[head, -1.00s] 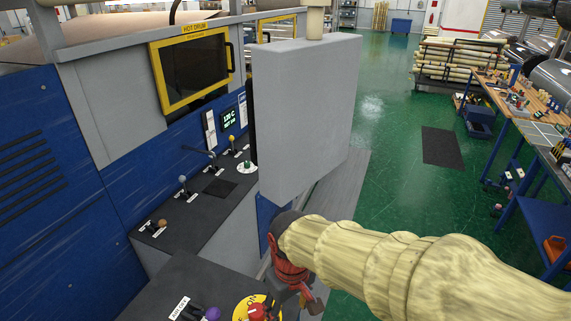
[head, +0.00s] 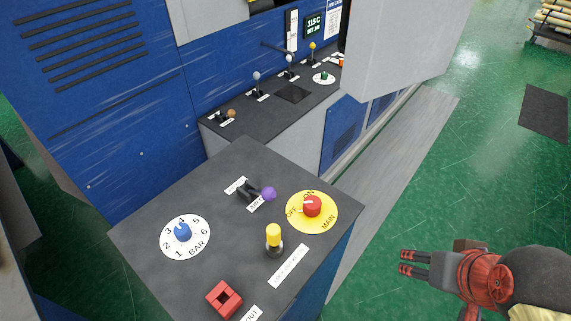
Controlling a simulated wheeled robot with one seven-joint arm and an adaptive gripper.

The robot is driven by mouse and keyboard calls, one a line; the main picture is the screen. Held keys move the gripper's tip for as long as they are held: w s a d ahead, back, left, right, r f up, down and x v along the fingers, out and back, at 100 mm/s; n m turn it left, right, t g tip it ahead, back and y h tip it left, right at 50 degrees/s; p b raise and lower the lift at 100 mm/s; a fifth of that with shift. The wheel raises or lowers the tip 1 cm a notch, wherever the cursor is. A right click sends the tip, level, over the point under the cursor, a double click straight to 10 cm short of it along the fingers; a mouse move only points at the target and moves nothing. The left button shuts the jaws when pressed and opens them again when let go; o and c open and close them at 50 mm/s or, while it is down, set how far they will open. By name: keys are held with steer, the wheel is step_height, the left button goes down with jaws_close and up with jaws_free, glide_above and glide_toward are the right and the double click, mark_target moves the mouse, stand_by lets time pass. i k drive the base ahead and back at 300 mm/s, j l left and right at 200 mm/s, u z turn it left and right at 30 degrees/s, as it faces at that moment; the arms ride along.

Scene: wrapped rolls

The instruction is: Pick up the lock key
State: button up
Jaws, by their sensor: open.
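No part is clearly marked as the lock key. On the near console top (head: 190,275) stands a yellow-capped post (head: 274,236) with a dark grey base, beside a white label I cannot read. A red square piece with a dark centre (head: 224,298) sits at the front, by a label ending in "OUT". I cannot tell whether either is the key. My gripper (head: 404,262) is open and empty, right of the console in the picture, with its red-tipped fingers pointing left. It is apart from everything on the console.
The console also carries a red MAIN knob on a yellow disc (head: 312,206), a blue BAR dial (head: 183,233) and a purple-balled lever (head: 267,194). A grey box (head: 405,45) hangs at upper right. Green floor (head: 440,175) lies open to the right.

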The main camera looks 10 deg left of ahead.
mark_target(273, 231)
steer(key=k+u, duration=0.1)
steer(key=u, duration=0.3)
steer(key=j+u, duration=0.1)
steer(key=u, duration=0.25)
steer(key=k+j+u, duration=0.15)
steer(key=u, duration=0.25)
